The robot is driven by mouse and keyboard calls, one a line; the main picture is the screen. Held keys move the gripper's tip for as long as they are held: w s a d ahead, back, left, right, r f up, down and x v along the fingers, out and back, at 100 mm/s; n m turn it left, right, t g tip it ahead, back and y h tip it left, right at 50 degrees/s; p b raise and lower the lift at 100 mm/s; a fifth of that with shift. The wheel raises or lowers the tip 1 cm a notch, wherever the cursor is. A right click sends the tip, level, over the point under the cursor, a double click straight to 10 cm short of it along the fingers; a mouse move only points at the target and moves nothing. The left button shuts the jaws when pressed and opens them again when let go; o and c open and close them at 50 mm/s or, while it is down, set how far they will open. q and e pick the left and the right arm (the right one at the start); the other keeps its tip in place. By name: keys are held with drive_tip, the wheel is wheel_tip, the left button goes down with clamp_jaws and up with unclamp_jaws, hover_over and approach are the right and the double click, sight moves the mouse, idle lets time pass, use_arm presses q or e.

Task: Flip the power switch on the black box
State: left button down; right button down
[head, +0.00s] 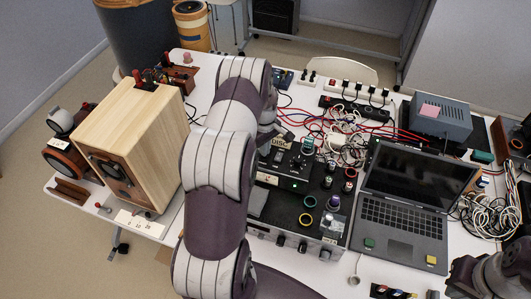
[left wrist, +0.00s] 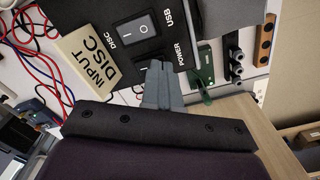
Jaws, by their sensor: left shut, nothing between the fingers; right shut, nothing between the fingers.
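The black box (head: 288,205) stands on the white table, partly behind my left arm. It bears a DISC label, knobs, coloured rings and a small green light. In the left wrist view its black panel (left wrist: 118,15) shows a grey rocker switch (left wrist: 136,29) between the DISC and USB labels. A second switch beside the POWER label is mostly hidden by my fingers. My left gripper (left wrist: 157,66) is shut and empty, its tips at this power switch; contact cannot be told. It also shows in the head view (head: 284,134). My right gripper (head: 460,274) is shut at the lower right edge.
A wooden speaker (head: 155,125) stands left of my left arm. An open laptop (head: 405,205) is right of the box. Tangled cables (head: 343,140) and a power strip (head: 352,107) lie behind it. A grey-blue unit (head: 440,118) stands at the back right.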

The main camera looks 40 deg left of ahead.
use_arm(q)
drive_tip(key=shift+s+f+b, duration=0.1)
drive_tip(key=shift+f+b, duration=0.4)
drive_tip(key=shift+f, duration=0.15)
drive_tip(key=shift+r+p, duration=0.45)
wheel_tip(320, 180, up, 6)
drive_tip(key=p, duration=0.4)
drive_tip(key=shift+r, duration=0.1)
